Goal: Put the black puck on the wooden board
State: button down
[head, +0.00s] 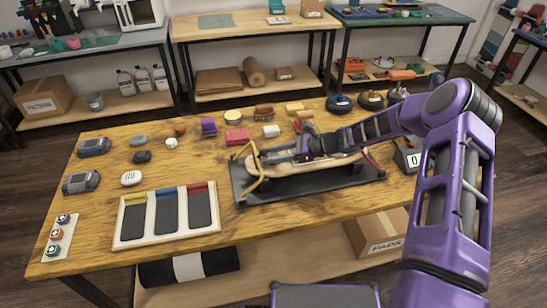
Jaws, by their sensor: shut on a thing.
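The wooden board (345,161) is a pale, long deck lying on a dark stand (300,190) at the table's middle right. My gripper (261,157) is low over the board's left end, beside a yellow strap (247,178). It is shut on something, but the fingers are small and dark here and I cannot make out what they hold. My forearm hides part of the board.
A white tray (127,241) with three dark slabs stands left of the dark stand. A grey box marked 0 (408,157) stands at the right. Blocks, including a red one (237,136), lie behind the board. Bare wood lies between the tray and the small left pieces.

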jog(key=shift+f+b, duration=0.3)
jog(key=shift+f, duration=0.05)
jog(key=c, duration=0.6)
grip_release()
jog(key=shift+c, duration=0.2)
jog(key=shift+r, duration=0.2)
jog(key=v, duration=1.2)
jog(key=shift+r+p, duration=0.25)
jog(key=shift+p, duration=0.15)
